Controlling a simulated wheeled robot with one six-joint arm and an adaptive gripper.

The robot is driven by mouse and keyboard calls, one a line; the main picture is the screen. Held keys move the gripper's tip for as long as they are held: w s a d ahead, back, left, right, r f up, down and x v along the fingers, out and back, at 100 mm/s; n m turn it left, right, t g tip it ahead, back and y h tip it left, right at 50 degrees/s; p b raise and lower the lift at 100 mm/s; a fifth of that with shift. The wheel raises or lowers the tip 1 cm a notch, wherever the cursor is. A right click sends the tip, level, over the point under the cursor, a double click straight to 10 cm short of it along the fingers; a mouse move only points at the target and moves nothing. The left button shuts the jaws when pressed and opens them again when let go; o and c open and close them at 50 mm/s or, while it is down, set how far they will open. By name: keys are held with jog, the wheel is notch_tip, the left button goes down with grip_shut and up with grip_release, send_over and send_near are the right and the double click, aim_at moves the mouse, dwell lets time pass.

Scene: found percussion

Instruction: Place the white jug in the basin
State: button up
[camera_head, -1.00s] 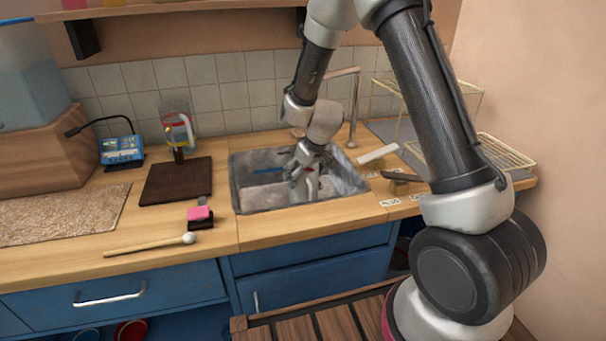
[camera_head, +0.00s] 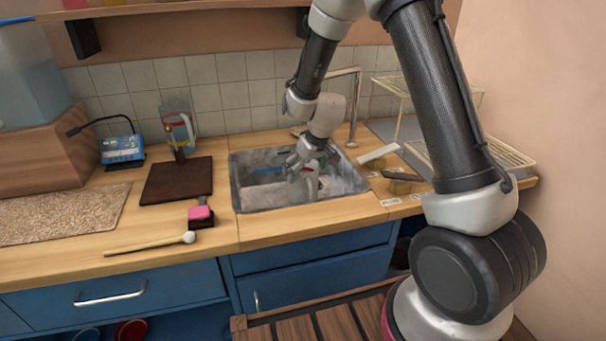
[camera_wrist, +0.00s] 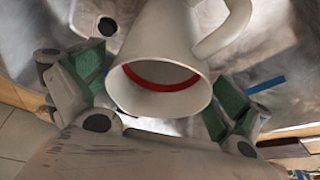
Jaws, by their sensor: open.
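The white jug (camera_wrist: 150,45) stands between my gripper's fingers in the wrist view, its open mouth towards the camera, with a red band inside and its handle at upper right. The grey metal basin (camera_head: 237,192) is set into the counter, and its floor shows around the jug. In the head view, part of the jug (camera_head: 312,186) shows low inside the basin, below my gripper (camera_head: 308,165). My gripper (camera_wrist: 160,88) is open, its green pads on either side of the jug with gaps visible. The jug's base is hidden.
A blue strip (camera_head: 267,171) lies in the basin, left of the jug. A tap (camera_head: 354,105) stands behind it. A dark board (camera_head: 176,182) and a mallet (camera_head: 150,244) lie at left.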

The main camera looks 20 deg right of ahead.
jog(key=v, duration=1)
jog(key=s+d+r+m, duration=0.2)
jog(key=s+d+r, duration=0.5)
jog(key=s+r, duration=0.5)
jog(key=s+d+r+m+h, duration=0.1)
jog(key=s+d+r, duration=0.1)
jog(key=s, duration=0.7)
jog(key=s+d+r+m, duration=0.1)
jog(key=s+d, duration=0.3)
jog(key=s, duration=0.5)
jog(key=shift+r+h, duration=0.4)
jog(key=shift+r, duration=0.4)
